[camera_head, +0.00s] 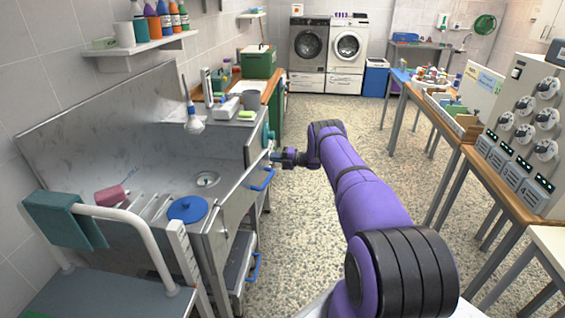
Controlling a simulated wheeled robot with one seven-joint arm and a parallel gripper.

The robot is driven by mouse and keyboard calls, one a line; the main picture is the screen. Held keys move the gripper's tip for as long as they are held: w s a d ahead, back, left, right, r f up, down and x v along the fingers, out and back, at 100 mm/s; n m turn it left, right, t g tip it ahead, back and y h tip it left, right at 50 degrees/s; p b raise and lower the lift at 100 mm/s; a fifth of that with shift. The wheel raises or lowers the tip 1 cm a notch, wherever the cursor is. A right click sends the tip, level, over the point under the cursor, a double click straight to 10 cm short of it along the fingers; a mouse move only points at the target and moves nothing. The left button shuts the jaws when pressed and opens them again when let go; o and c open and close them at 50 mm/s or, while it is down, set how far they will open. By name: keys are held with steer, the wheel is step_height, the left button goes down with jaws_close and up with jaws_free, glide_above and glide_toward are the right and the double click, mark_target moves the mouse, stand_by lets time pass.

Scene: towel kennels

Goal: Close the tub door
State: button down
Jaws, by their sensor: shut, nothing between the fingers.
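The steel tub (150,168) stands along the left wall, with a drain in its floor. A steel panel that looks like the tub door (232,205) is on its front side, with a blue handle (263,180) on its outer face. I cannot tell clearly how far the door stands open. My gripper (275,158) is shut and empty at the end of my purple arm, just above and to the right of the blue handle, near the tub's far front corner. I cannot tell whether it touches the tub.
A lower blue handle (254,267) is under the tub. A white rail with a teal towel (66,218) stands at the near left. Benches (490,180) line the right. The middle floor (310,235) is clear.

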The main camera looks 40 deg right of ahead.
steer(key=shift+w+d+x, duration=0.15)
steer(key=shift+x, duration=1.05)
steer(key=shift+w+d+x, duration=0.15)
steer(key=shift+x, duration=1.05)
steer(key=v, duration=1)
steer(key=shift+s+d, duration=0.25)
steer(key=shift+d, duration=0.1)
